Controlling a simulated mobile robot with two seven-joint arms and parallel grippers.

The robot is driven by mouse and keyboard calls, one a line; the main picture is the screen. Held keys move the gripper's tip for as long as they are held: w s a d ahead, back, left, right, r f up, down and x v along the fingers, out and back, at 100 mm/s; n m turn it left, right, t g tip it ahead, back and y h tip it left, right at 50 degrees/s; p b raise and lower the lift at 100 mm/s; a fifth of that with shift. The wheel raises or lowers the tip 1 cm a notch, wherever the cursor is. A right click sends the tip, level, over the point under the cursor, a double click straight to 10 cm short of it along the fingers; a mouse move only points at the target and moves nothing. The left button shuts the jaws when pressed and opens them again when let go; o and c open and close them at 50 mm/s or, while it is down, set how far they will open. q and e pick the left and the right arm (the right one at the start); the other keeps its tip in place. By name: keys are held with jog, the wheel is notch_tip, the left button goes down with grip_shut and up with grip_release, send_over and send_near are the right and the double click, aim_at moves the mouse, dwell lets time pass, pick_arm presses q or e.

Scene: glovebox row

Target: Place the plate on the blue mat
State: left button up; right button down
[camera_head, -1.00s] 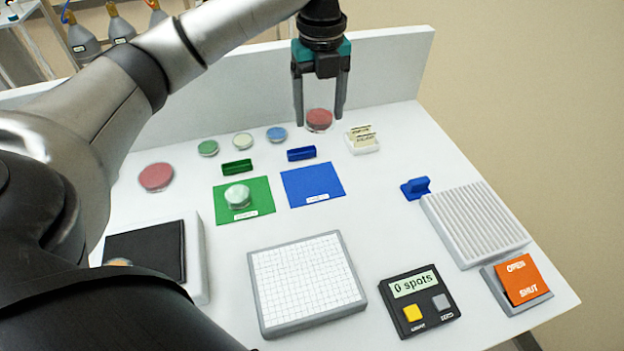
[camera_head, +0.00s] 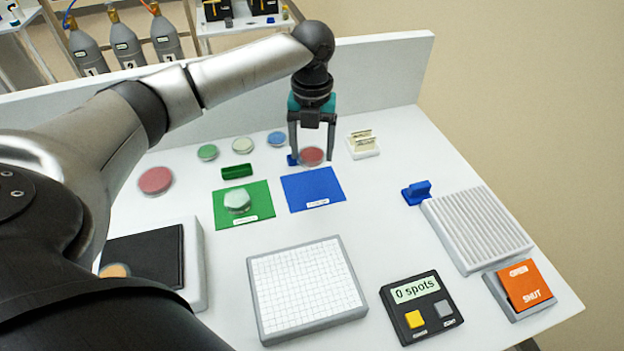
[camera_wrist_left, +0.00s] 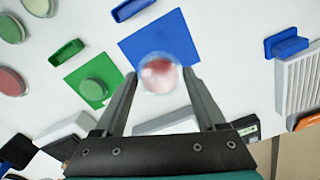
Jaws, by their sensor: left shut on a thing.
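The plate is a small round clear dish with red contents (camera_head: 312,156). My left gripper (camera_head: 311,159) is shut on it, one finger on each side, and holds it just behind the back edge of the blue mat (camera_head: 313,190) in the head view. In the left wrist view the plate (camera_wrist_left: 160,75) sits between the fingertips and overlaps the blue mat (camera_wrist_left: 165,40). Its exact height above the table is hard to tell. The mat is bare apart from a small white label at its front edge. My right gripper is not in view.
A green mat (camera_head: 258,212) beside it bears a pale green dish (camera_head: 237,201). Other dishes, including a red one (camera_head: 155,180), lie left and behind. A gridded pad (camera_head: 305,283) is in front.

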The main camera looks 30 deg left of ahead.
aim_at(312, 188)
pick_arm(q)
notch_tip(312, 188, down, 9)
jog(key=shift+r+b, duration=0.1)
jog(key=shift+b, duration=0.45)
jog(key=o, duration=1.4)
jog(key=shift+f, duration=0.2)
jog(key=shift+r, duration=0.15)
notch_tip(312, 188, up, 12)
jog(key=shift+r+p, duration=0.1)
jog(key=shift+p, duration=0.8)
